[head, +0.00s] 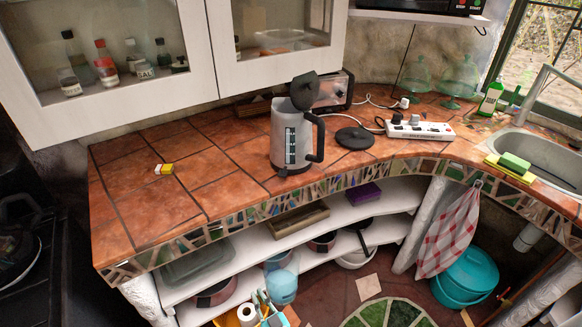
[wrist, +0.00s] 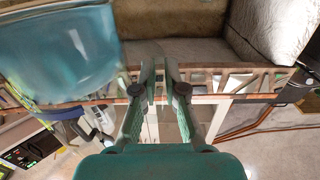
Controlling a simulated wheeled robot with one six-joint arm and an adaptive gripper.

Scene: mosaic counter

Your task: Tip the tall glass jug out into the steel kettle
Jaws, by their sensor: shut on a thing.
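The steel kettle (head: 291,140) stands upright on the tiled counter, its dark lid raised and its black handle to the right. My gripper (wrist: 155,75) shows in the wrist view, its fingers close together on a thin part that looks like a handle. Beside them, at the upper left, is a large, see-through blue-tinted vessel (wrist: 60,50), which I take to be the tall glass jug. It is cut off by the frame, so its mouth and tilt are unclear.
A black round base (head: 355,138) and a white power strip (head: 420,130) with cables lie right of the kettle. A toaster (head: 334,92) is behind it. A small yellow block (head: 164,169) lies left; the tiles around it are clear. Wall cabinets (head: 120,100) overhang the back.

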